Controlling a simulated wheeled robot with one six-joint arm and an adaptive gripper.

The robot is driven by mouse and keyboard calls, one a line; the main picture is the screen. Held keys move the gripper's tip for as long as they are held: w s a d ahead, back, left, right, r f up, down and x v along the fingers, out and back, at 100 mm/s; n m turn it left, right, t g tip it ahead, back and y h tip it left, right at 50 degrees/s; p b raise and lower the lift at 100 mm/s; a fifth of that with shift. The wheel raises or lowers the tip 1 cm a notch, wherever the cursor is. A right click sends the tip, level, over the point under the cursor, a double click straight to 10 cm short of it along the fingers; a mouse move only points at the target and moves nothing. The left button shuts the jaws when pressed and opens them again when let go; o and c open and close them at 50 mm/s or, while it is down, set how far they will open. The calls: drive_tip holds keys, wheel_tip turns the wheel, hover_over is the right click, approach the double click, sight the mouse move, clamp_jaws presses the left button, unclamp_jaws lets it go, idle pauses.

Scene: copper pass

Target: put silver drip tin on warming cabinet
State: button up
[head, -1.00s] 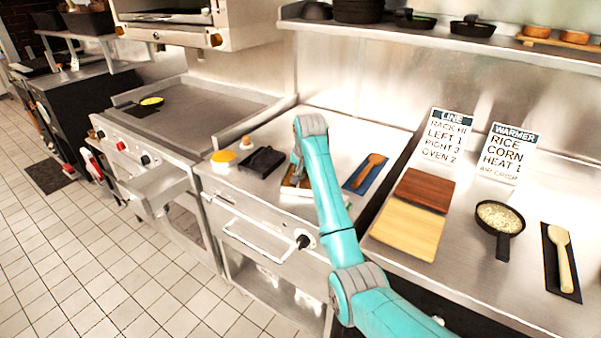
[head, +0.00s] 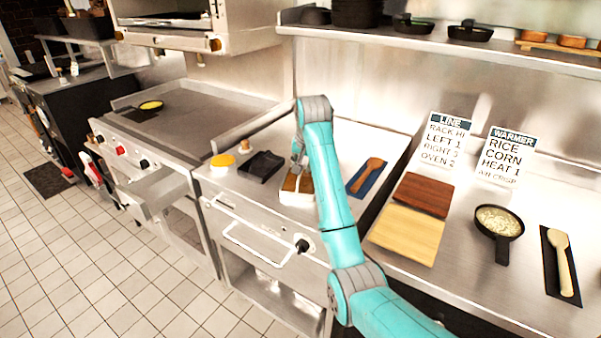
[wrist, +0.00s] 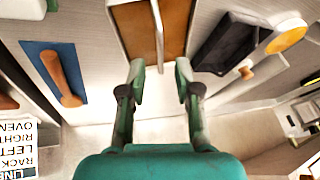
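A small silver-edged tin (head: 296,198) with a brown inside, likely the silver drip tin, rests on top of a steel cabinet (head: 236,215) with a front bar handle and knob. I take this cabinet to be the warming cabinet, though no label on it shows. In the wrist view the tin (wrist: 135,32) has a pale strip down its middle. My gripper (wrist: 160,72) is open, its fingertips apart on either side of the strip's line and seemingly clear of the tin. In the head view my gripper (head: 298,166) is just above the tin, partly hidden by my arm.
A black tray (head: 261,166) and a yellow-topped round dish (head: 222,160) are left of the tin. A wooden spoon on a blue mat (head: 358,187) is to its right. Cutting boards (head: 408,233) and a pan (head: 498,222) occupy the right counter. A shelf (head: 440,48) runs above.

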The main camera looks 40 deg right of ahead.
drive_tip(key=shift+v, duration=2.1)
drive_tip(key=shift+s, duration=0.1)
